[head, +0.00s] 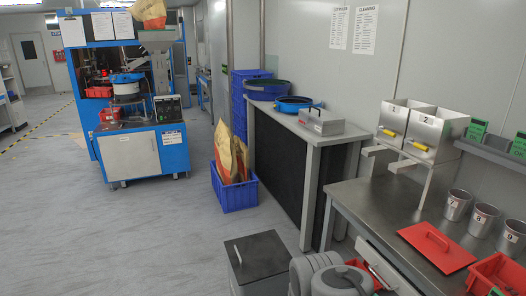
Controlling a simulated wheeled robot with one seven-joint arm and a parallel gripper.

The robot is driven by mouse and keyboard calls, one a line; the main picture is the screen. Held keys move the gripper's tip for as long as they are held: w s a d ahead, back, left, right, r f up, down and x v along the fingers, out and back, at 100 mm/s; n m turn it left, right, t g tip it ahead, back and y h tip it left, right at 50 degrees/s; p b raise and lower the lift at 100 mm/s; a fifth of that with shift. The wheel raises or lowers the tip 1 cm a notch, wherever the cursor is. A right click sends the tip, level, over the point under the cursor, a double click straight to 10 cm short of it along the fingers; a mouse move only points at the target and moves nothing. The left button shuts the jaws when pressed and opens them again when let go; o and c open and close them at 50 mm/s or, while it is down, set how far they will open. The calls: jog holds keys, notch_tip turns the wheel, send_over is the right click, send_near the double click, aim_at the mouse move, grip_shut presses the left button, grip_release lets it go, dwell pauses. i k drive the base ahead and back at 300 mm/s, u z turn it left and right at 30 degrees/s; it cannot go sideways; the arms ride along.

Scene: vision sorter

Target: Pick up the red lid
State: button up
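The red lid (436,246) is a flat, roughly square red plate with a raised handle on top. It lies on the grey metal worktable (388,212) at the lower right of the head view. Nothing covers it. My gripper is not in view; only grey rounded parts, which look like my arm, show at the bottom edge.
A red bin (499,274) stands right of the lid. Numbered metal cups (482,219) stand behind it. Two metal hoppers (425,126) with yellow handles are on a raised stand at the table's back. A blue crate (234,189) stands on otherwise largely open floor at left.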

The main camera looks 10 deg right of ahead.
aim_at(449, 256)
jog(key=z, duration=1.4)
jog(key=i, duration=0.7)
jog(key=u, duration=0.7)
jog(key=i, duration=0.55)
jog(key=u, duration=0.1)
